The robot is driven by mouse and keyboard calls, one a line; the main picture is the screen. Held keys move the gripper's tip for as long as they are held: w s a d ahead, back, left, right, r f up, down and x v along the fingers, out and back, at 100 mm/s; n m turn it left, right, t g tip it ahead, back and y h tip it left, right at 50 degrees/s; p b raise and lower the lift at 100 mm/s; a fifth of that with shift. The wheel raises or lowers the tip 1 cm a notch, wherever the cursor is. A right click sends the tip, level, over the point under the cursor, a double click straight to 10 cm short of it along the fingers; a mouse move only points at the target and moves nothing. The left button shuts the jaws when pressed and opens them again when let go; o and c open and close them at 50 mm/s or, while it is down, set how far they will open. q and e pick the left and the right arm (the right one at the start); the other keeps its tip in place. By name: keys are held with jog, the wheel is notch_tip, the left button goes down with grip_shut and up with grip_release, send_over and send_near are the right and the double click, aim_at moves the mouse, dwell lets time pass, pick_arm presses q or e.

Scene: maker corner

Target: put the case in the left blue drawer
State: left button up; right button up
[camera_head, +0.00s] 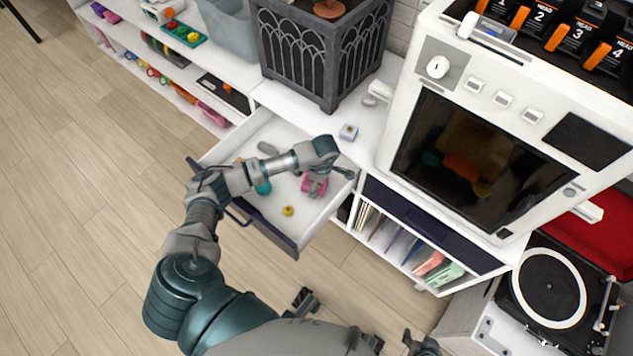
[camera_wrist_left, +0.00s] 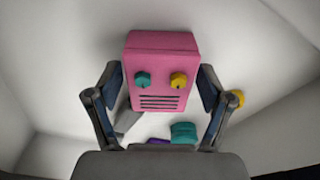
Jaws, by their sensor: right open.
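The left blue drawer (camera_head: 268,235) is pulled open, with a dark blue front and white inside. I take the pink box with a teal and a yellow knob as the case (camera_head: 308,188); it is within the open drawer's walls and fills the left wrist view (camera_wrist_left: 160,65). My left gripper (camera_head: 330,172) reaches over the drawer, and its fingers (camera_wrist_left: 160,90) sit against both sides of the case. Whether the case touches the drawer floor is unclear. My right gripper (camera_head: 420,343) is open at the bottom edge, partly cut off and away from the drawer.
Small teal and yellow (camera_head: 288,211) items and a grey piece lie in the drawer. A closed dark blue drawer (camera_head: 430,228) is to its right, below a white oven-like machine (camera_head: 400,130).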

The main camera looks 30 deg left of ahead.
dwell(0.3)
pick_arm(q)
jog(key=shift+r, duration=0.45)
jog(key=r, duration=0.2)
jog(key=r+p, duration=0.1)
jog(key=r, duration=0.2)
jog(key=d+r, duration=0.1)
jog(key=r, duration=0.1)
jog(key=shift+w+r+p, duration=0.2)
jog(key=shift+p, duration=0.15)
jog(key=shift+d+r, duration=0.2)
jog(key=shift+r, duration=1.65)
pick_arm(e)
jog(key=shift+s+d+f+g+h, duration=0.1)
jog(key=shift+s+d+f+g, duration=0.15)
jog(key=shift+s+f+g, duration=0.4)
jog(key=shift+s+d+f+g+h, duration=0.1)
jog(key=shift+s+d+g, duration=0.25)
jog(key=shift+s, duration=0.6)
jog(key=shift+s+d+f+g+h, duration=0.1)
jog(key=shift+s+d+f+g, duration=0.1)
jog(key=shift+s+f+g, duration=0.45)
jog(key=shift+s+r, duration=0.1)
jog(key=shift+r, duration=0.1)
